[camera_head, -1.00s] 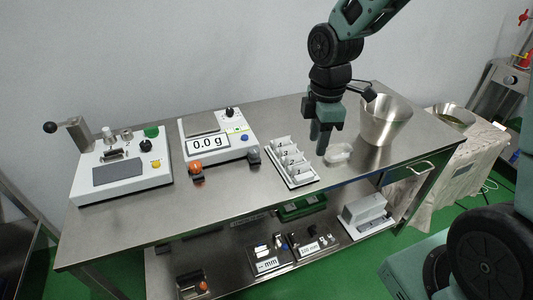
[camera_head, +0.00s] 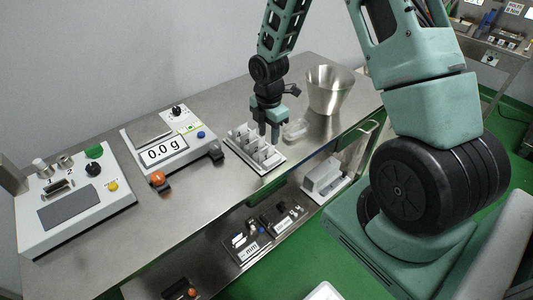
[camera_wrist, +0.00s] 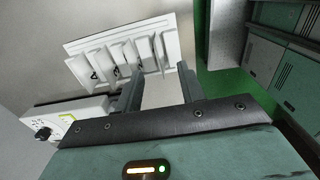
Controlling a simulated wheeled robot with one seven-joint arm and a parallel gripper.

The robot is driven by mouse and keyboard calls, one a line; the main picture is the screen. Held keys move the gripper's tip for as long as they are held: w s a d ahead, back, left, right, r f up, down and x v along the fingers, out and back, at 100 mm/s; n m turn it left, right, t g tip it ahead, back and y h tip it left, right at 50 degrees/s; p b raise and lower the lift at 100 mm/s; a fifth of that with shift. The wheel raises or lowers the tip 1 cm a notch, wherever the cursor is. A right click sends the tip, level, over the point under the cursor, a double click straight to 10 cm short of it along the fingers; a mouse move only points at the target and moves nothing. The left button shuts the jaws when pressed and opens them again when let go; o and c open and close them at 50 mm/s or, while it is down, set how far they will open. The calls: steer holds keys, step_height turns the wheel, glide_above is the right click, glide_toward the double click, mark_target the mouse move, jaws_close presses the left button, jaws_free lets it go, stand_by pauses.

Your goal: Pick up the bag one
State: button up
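A white rack (camera_head: 262,166) on the steel table holds several upright pale bags (camera_head: 252,143) in a row. The rack (camera_wrist: 86,44) and its bags (camera_wrist: 100,63) also show in the wrist view. Dark number marks show on some bags, but I cannot read which is bag one. My gripper (camera_head: 269,133) points down over the right part of the rack. In the wrist view my gripper (camera_wrist: 159,88) has its fingers apart, near the bags at the rack's right end. A pale surface lies between them; I cannot tell whether it is a bag or the table.
A clear small dish (camera_head: 296,130) and a steel bucket (camera_head: 328,92) stand right of the rack. A scale (camera_head: 165,150) reading 0.0 g and a white control box (camera_head: 75,205) stand left. A lower shelf (camera_head: 225,262) holds several devices. The table front is clear.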

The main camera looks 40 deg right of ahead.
mark_target(267, 148)
steer(key=shift+a+f+p, duration=0.15)
steer(key=shift+f+p, duration=0.2)
steer(key=shift+f, duration=1.3)
steer(key=shift+a+f+p, duration=0.1)
steer(key=shift+f+p, duration=0.2)
steer(key=shift+f, duration=1.35)
jaws_close()
